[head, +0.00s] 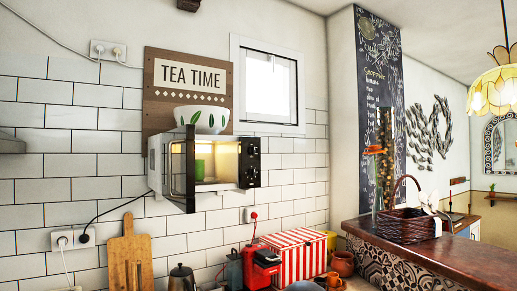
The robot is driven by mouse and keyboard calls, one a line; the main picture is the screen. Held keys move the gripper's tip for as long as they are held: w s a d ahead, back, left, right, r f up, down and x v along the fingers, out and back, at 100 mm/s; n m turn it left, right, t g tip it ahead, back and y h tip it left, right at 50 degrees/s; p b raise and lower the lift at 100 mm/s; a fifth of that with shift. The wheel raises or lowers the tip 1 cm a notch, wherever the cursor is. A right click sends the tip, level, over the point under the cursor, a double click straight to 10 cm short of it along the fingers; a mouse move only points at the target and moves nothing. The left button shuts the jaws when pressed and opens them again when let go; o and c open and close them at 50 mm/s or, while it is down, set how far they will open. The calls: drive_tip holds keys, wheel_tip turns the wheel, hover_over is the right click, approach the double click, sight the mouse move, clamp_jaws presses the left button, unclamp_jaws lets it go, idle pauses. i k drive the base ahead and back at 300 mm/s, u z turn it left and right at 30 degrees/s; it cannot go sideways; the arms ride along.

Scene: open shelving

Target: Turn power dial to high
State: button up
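A microwave (222,186) hangs on or stands against the white tiled wall, left of centre in the head view. Its dark door (180,172) appears swung open at the left. The inside is lit, and a green cup (199,170) stands in it. A narrow black control panel (251,162) runs down its right side with small round dials (251,179). The dials are too small to tell which is for power or where they point. My gripper is not in view.
A white bowl with green leaves (202,119) sits on top of the microwave. Below are a red appliance (262,268), a red-striped box (297,254), a kettle (182,279) and a cutting board (130,255). A counter with a basket (405,227) is at right.

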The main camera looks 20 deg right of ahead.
sight(251, 150)
drive_tip(key=z, duration=0.05)
drive_tip(key=i, duration=1.05)
drive_tip(key=z, duration=0.55)
